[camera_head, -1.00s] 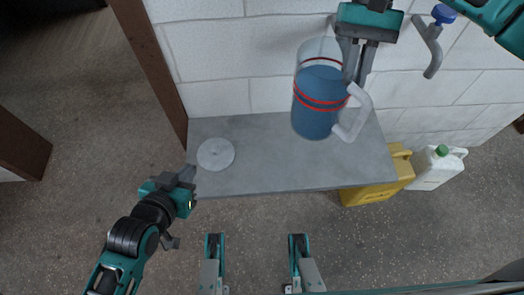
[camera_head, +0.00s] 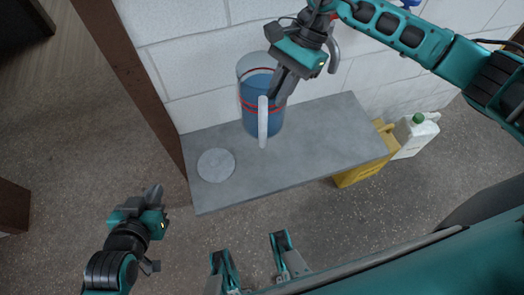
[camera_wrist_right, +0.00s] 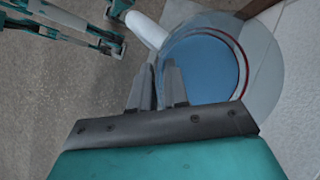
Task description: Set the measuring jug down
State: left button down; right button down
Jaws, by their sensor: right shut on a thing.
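The measuring jug (camera_head: 256,95) is clear, with blue contents, red bands and a pale handle (camera_head: 263,122). It appears roughly upright over the back part of the grey bench (camera_head: 310,140); I cannot tell if its base touches. My right gripper (camera_head: 281,82) is shut on the jug near its upper right side, partly hiding it. The right wrist view shows the fingers (camera_wrist_right: 167,85) close together beside the jug's rim, with the jug (camera_wrist_right: 208,65) beyond. My left gripper (camera_head: 152,198) is away from the jug, left of the bench front; its finger opening is unclear.
A flat round grey disc (camera_head: 216,165) lies on the bench's left part, clear of the jug. A white block wall (camera_head: 190,60) stands behind, and a brown post (camera_head: 130,80) at left. Yellow (camera_head: 362,170) and white (camera_head: 415,135) containers stand right of the bench.

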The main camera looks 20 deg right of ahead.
aim_at(272, 130)
jog(key=shift+a+m+t, duration=0.2)
jog(key=shift+m+t, duration=0.3)
jog(key=shift+m, duration=0.5)
jog(key=m, duration=0.1)
jog(key=m+t+p, duration=0.1)
jog(key=shift+w+a+f+m+y, duration=0.1)
jog(key=shift+a+m+y, duration=0.1)
jog(key=shift+m+y, duration=0.2)
jog(key=m+t, duration=0.2)
jog(key=m, duration=0.1)
jog(key=shift+w, duration=0.15)
jog(key=shift+m, duration=0.3)
notch_tip(272, 130, down, 16)
jog(key=shift+w+a+r+b, duration=0.1)
jog(key=shift+r+b, duration=0.15)
jog(key=shift+b, duration=0.9)
pick_arm(q)
jog(key=shift+w+d+f+b, duration=0.2)
jog(key=shift+f+b, duration=0.35)
jog(key=shift+b, duration=0.05)
pick_arm(e)
notch_tip(272, 130, down, 4)
jog(key=shift+f, duration=0.15)
